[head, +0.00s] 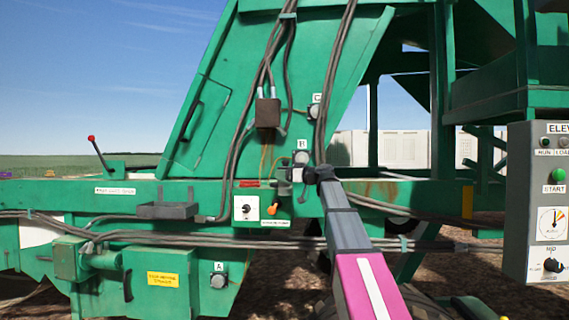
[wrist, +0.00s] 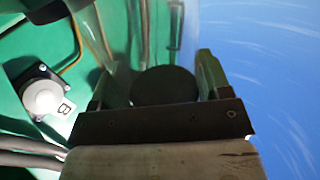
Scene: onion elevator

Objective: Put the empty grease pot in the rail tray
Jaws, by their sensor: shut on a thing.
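My gripper (head: 312,174) is at the middle of the head view, in front of the green machine near the round knob labelled B (head: 301,157). In the wrist view my gripper (wrist: 154,85) has its two fingers on either side of a clear, see-through pot with a dark round end (wrist: 165,86), and is shut on it. I take this to be the grease pot; no contents show through its wall. In the head view I cannot make the pot out. The rail tray (head: 167,210), dark grey and shallow, is on the green rail, left of my gripper. Its inside is barely visible.
A switch box (head: 247,208) with an orange-handled item (head: 272,208) is between tray and gripper. A red item (head: 250,183) lies on the rail. Cables (head: 232,150) run down the machine and along the rail. A control panel (head: 538,200) stands at right.

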